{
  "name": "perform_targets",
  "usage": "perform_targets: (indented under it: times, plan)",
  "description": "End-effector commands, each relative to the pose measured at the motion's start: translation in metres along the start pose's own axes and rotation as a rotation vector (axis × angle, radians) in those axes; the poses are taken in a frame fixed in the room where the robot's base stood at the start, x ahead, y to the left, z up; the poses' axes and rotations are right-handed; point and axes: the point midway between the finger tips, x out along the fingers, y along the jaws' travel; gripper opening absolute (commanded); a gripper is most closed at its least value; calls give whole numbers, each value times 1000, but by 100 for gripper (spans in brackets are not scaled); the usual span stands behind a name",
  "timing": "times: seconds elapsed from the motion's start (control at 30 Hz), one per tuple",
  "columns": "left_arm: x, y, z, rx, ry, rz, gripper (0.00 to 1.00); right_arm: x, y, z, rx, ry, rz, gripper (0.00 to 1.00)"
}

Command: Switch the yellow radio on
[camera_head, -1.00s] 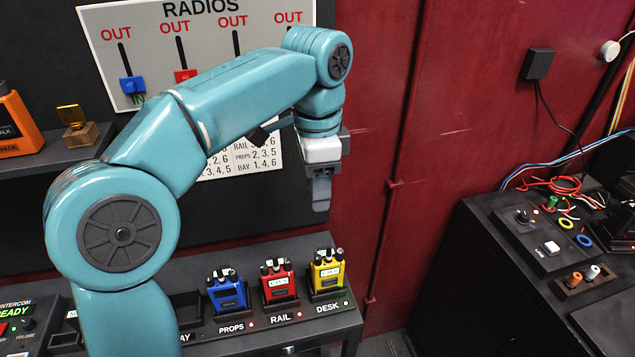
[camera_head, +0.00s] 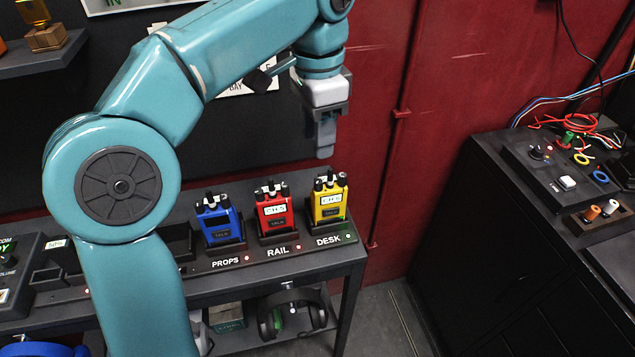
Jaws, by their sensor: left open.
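The yellow radio (camera_head: 329,204) stands upright in the DESK slot of the dark rack, at its right end. It has black knobs on top and a pale label on its front. A small light shows beside the DESK sign. My left gripper (camera_head: 322,148) points down above the yellow radio, apart from it, and holds nothing I can see. Its jaws are seen side-on, so the gap between them is hard to see. My right gripper is not in view.
A red radio (camera_head: 274,212) stands in the RAIL slot and a blue radio (camera_head: 219,223) in the PROPS slot, close beside the yellow one. Headphones (camera_head: 291,313) lie on the shelf below. A black console (camera_head: 560,165) with cables stands at right.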

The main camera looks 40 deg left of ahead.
Motion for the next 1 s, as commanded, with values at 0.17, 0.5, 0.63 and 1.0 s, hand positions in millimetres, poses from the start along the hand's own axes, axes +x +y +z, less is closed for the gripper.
perform_targets:
  times: [0.17,0.5,0.63,1.0]
  plan:
    - [47,0,1,1,-3,2,43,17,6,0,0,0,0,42]
    - [92,0,0,0,0,1,43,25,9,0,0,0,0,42]
    - [95,0,0,0,1,0,43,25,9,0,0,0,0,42]
    - [95,0,0,1,1,0,0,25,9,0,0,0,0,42]
